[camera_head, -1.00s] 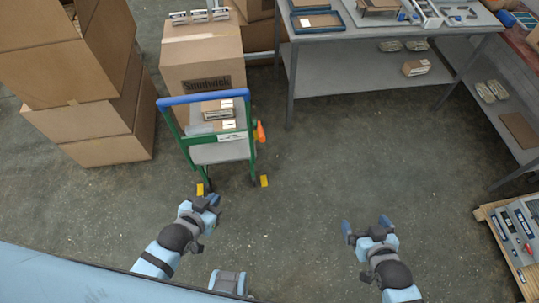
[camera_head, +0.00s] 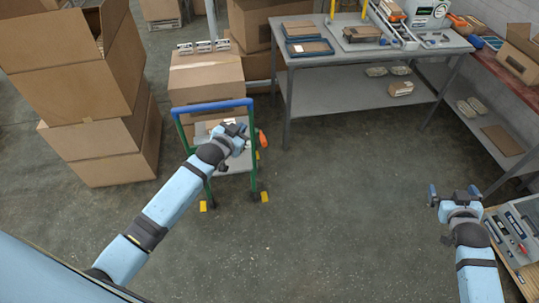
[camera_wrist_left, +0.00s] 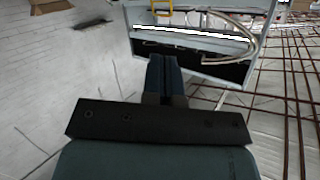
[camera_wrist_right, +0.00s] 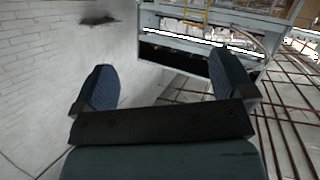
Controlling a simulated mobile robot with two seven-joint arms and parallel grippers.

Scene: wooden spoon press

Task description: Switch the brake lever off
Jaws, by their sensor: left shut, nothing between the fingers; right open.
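The cart (camera_head: 213,106) has a green frame, a blue top handle and yellow foot pieces. An orange lever-like part (camera_head: 262,139) sticks out on the right side of its frame; I take it as the brake lever. My left gripper (camera_head: 238,127) is shut and empty, in front of the cart's frame, just left of the orange part. I cannot tell whether they touch. Its shut fingers (camera_wrist_left: 164,76) also show in the left wrist view, with no lever there. My right gripper (camera_head: 455,190) is open and empty, far to the right; its spread fingers (camera_wrist_right: 163,85) frame nothing.
Stacked cardboard boxes (camera_head: 100,130) stand left of the cart, and another box (camera_head: 205,78) stands right behind it. A grey workbench (camera_head: 350,110) is at the back right. A wooden tray of tools (camera_head: 515,235) is near my right arm. The middle floor is clear.

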